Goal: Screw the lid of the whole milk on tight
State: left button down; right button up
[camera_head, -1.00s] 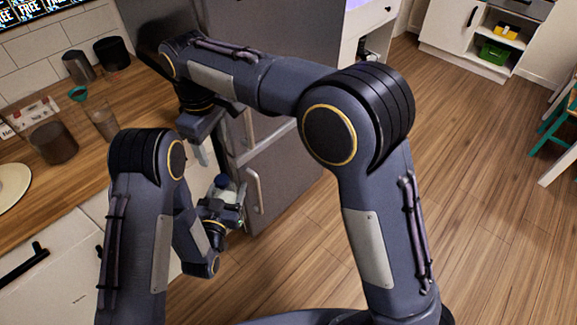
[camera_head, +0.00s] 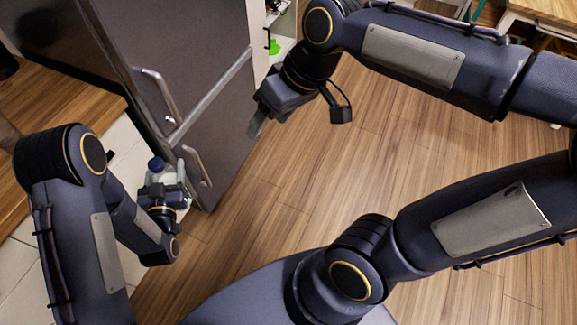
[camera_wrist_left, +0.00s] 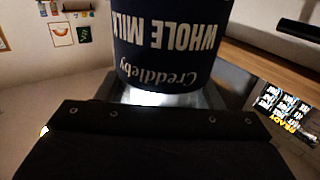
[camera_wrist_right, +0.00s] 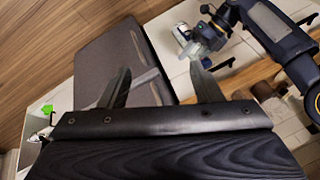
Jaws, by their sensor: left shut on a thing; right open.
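How the cap is seated is too small to tell.
The grey fridge (camera_head: 190,60) with two handles stands behind the bottle, its doors closed. A wooden counter (camera_head: 60,110) over white cabinets lies to the left. The wooden floor (camera_head: 300,190) is open to the right.

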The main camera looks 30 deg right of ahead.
jog(key=s+d+f+m+t, duration=0.1)
jog(key=s+f+m, duration=0.1)
jog(key=s, duration=0.3)
jog(key=s+d+f+m+t, duration=0.1)
jog(key=s+f+m, duration=0.1)
jog(key=s, duration=0.3)
jog(key=shift+f+t, duration=0.3)
jog(key=shift+f, duration=0.55)
jog(key=shift+s, duration=0.1)
pick_arm(q)
jog(key=s+a+r+n+y, duration=0.1)
jog(key=a+r+n+y, duration=0.1)
jog(key=a, duration=0.6)
jog(key=s+a+r+n+t+y, duration=0.1)
jog(key=a+r+n+y, duration=0.1)
jog(key=a+y, duration=0.3)
jog(key=a, duration=0.2)
jog(key=shift+a+n, duration=0.3)
jog(key=shift+a, duration=0.1)
jog(key=shift+r, duration=0.1)
pick_arm(e)
jog(key=shift+c, duration=0.2)
